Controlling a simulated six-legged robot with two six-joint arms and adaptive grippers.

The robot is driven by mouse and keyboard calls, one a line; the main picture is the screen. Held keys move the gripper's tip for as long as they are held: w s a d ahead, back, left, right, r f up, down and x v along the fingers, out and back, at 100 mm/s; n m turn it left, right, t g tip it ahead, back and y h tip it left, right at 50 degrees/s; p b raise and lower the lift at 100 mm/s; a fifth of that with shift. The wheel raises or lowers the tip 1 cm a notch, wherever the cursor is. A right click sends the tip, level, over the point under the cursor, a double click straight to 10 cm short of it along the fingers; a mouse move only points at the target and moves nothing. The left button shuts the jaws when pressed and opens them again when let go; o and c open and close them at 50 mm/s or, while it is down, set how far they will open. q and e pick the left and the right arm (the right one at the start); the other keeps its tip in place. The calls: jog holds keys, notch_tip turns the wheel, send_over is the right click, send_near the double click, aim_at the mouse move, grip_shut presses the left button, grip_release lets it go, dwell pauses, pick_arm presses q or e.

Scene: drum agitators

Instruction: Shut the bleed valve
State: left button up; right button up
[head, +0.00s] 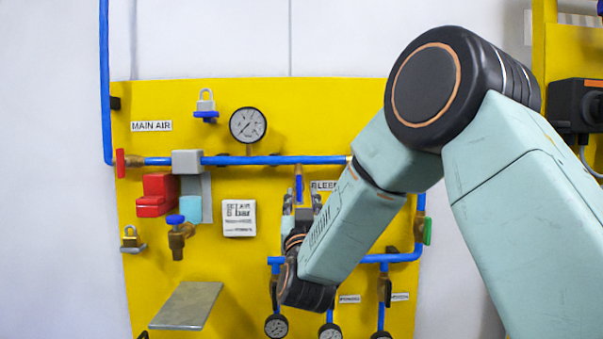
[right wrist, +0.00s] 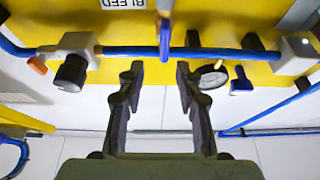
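The bleed valve's blue lever (head: 298,188) hangs straight down below the main blue pipe, beside the partly hidden BLEED label (head: 325,185). In the right wrist view the lever (right wrist: 165,40) appears upside down, in line with its stub. My right gripper (head: 302,203) is at the lever, partly hidden behind my own wrist. In the right wrist view the right gripper (right wrist: 158,75) is open, with one finger on each side and the lever's end close to the gap between the tips. No contact shows. My left gripper is not in view.
The yellow board (head: 225,270) carries a round gauge (head: 248,125), a red block (head: 156,195), a brass valve with a blue knob (head: 177,235) and a grey shelf (head: 187,305). Lower blue pipes (head: 395,257) and small gauges lie close to my right wrist.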

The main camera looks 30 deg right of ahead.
aim_at(299, 183)
jog(key=p+x, duration=0.1)
jog(key=x, duration=0.2)
jog(key=p+x, duration=0.1)
jog(key=x, duration=0.2)
jog(key=shift+w+r, duration=0.2)
jog(key=shift+w, duration=0.15)
jog(key=shift+w+d+r, duration=0.2)
jog(key=shift+w+d, duration=0.1)
jog(key=shift+d, duration=0.05)
jog(key=shift+w+a+f, duration=0.1)
jog(key=shift+w+a, duration=0.15)
jog(key=shift+w, duration=0.15)
jog(key=shift+s+d, duration=0.2)
jog(key=shift+s, duration=0.05)
jog(key=c, duration=0.5)
jog(key=shift+c, duration=0.6)
jog(key=shift+w+a, duration=0.1)
jog(key=shift+a, duration=0.1)
grip_shut()
jog(key=shift+d, duration=0.1)
